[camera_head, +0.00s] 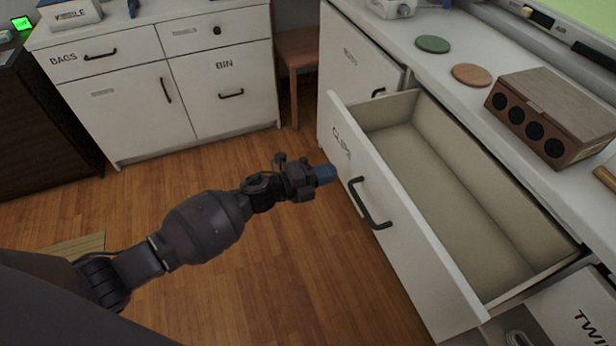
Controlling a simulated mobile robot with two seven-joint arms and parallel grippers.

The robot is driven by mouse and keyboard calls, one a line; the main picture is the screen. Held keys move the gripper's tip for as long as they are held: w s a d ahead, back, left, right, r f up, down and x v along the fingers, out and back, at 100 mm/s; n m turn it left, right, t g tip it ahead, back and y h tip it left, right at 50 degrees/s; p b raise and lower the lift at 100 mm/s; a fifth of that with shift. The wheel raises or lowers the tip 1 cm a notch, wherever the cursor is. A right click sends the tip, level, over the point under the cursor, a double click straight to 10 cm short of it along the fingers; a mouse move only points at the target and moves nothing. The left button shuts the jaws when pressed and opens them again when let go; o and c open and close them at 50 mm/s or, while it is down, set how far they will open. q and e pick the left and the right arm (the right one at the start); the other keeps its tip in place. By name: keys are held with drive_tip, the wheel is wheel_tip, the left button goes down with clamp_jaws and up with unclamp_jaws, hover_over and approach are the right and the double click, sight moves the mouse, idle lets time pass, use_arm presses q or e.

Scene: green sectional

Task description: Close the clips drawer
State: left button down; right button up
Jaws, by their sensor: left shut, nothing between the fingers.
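The clips drawer (408,232) is a white drawer, pulled well out of the counter on the right. Its front bears dark letters that read "CLIPS" and a black bar handle (369,204). The inside (440,190) is beige and looks empty. My left gripper (326,174), with blue fingertips, is shut and empty. It is in front of the drawer's face, just left of the handle in the picture; I cannot tell whether it touches the face. My right gripper is not in view.
The white counter (455,48) above holds a green disc (433,44), an orange disc (472,75) and a brown box with round black holes (550,115). White cabinets (130,95) marked "BAGS" and "BIN" stand at the back left.

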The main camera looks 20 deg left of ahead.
sight(351, 166)
use_arm(q)
drive_tip(key=shift+x, duration=1.2)
drive_tip(key=shift+w+d, duration=0.4)
drive_tip(key=shift+d, duration=0.1)
